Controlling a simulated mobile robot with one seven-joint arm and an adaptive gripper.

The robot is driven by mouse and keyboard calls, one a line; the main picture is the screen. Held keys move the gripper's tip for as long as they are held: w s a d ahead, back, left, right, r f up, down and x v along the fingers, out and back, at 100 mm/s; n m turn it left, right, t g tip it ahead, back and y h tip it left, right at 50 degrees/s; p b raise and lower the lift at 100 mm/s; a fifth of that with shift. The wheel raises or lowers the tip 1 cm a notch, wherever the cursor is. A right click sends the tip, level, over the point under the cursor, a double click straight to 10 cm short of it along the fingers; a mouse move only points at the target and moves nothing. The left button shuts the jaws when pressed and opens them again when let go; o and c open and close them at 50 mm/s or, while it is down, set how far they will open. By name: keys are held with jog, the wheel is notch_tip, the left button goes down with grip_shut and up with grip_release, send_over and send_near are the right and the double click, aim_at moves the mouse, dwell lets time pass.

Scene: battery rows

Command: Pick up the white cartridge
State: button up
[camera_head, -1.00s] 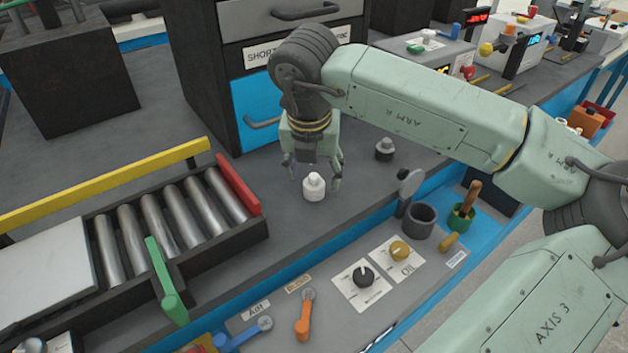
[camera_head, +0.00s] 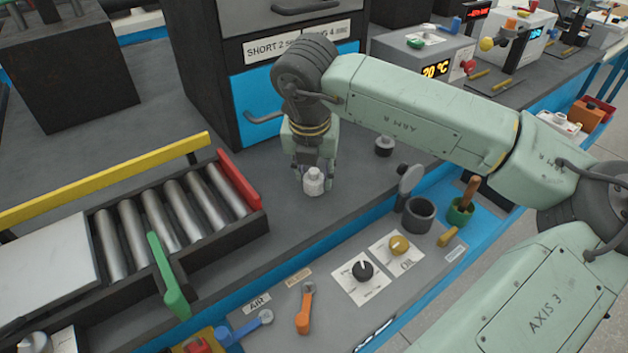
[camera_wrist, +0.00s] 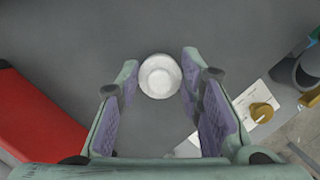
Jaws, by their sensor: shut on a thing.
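The white cartridge (camera_head: 314,181) stands upright on the grey bench top, below the blue drawer. In the wrist view its round white top (camera_wrist: 160,77) sits between the tips of my two fingers. My gripper (camera_head: 315,178) points down over it, and its fingers are closed in around the cartridge's sides. In the wrist view my gripper (camera_wrist: 160,85) shows a purple pad on each finger. The cartridge's lower part is hidden from the wrist view.
A dark grey cartridge-like piece (camera_head: 384,146) stands to the right. A roller conveyor with a red end bar (camera_head: 238,180) lies to the left. The drawer cabinet (camera_head: 262,105) rises behind. A panel with knobs (camera_head: 362,270) and a dark cup (camera_head: 418,214) lies in front.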

jog(key=shift+c, duration=0.7)
jog(key=shift+r, duration=0.1)
jog(key=shift+r, duration=0.3)
notch_tip(320, 180, up, 10)
jog(key=f+b, duration=0.1)
jog(key=b, duration=0.1)
notch_tip(320, 180, up, 6)
jog(key=p, duration=0.4)
send_over(314, 170)
jog(key=shift+s+r, duration=0.1)
jog(key=shift+r, duration=0.05)
